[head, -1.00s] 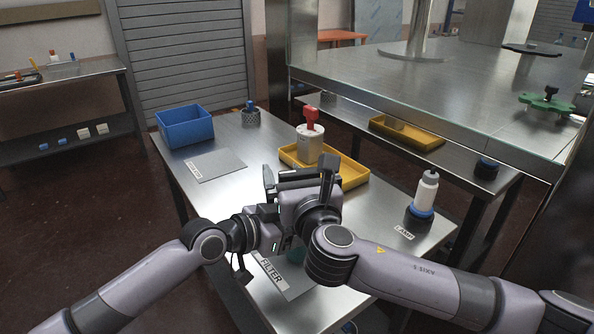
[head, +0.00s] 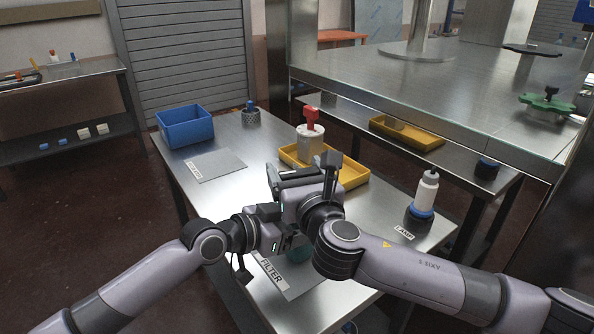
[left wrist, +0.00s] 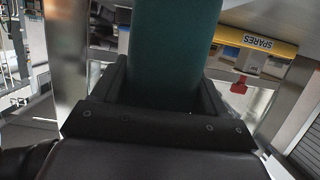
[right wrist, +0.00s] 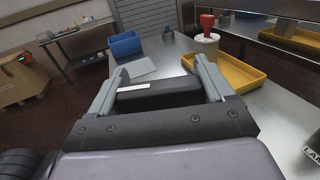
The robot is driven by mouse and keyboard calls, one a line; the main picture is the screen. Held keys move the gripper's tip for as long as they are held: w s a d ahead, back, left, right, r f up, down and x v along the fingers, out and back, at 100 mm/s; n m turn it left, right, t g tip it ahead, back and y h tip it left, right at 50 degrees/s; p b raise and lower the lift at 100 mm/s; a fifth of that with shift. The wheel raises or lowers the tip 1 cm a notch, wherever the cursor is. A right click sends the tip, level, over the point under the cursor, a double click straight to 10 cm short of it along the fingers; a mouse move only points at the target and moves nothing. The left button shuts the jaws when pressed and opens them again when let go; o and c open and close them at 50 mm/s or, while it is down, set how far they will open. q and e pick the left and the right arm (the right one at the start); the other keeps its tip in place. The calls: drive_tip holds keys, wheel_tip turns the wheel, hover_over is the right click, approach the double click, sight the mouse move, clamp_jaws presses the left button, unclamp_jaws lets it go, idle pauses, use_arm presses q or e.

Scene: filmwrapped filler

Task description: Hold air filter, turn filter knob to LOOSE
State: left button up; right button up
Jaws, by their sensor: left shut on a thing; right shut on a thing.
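The air filter's teal body (left wrist: 172,45) stands between the two fingers of my left gripper (left wrist: 163,85), which is shut on it. A little of its teal side (head: 298,253) shows below my grippers in the head view; the rest is hidden. My right gripper (right wrist: 162,80) is shut on the black filter knob (right wrist: 165,98), which has a white line on it. I cannot read any LOOSE mark.
The FILTER mat (head: 272,271) lies on the steel table under the arms. A yellow tray (head: 352,174), a white canister with red top (head: 310,146), a blue bin (head: 185,127) and a white bottle (head: 426,190) stand around.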

use_arm(q)
drive_tip(key=shift+r, duration=0.15)
use_arm(e)
drive_tip(key=n+g+y, duration=0.1)
drive_tip(key=n+y, duration=0.1)
drive_tip(key=n+g+y, duration=0.2)
drive_tip(key=y, duration=0.1)
drive_tip(key=n+g+y, duration=0.2)
drive_tip(key=y, duration=0.1)
drive_tip(key=shift+s+a, duration=0.2)
drive_tip(key=shift+a, duration=0.1)
drive_tip(key=n+g+y, duration=0.1)
drive_tip(key=n+g, duration=0.1)
drive_tip(key=n+g+y, duration=0.2)
drive_tip(key=g, duration=0.1)
drive_tip(key=shift+s+a, duration=0.2)
use_arm(q)
drive_tip(key=shift+d, duration=0.1)
use_arm(e)
drive_tip(key=shift+s+n+g+y, duration=0.15)
drive_tip(key=shift+n+g+y, duration=0.25)
drive_tip(key=shift+n+g, duration=0.45)
drive_tip(key=shift+s+n+g+y, duration=0.1)
drive_tip(key=shift+n+g+y, duration=0.35)
drive_tip(key=shift+g, duration=1)
drive_tip(key=o, duration=0.9)
drive_tip(key=shift+s, duration=0.1)
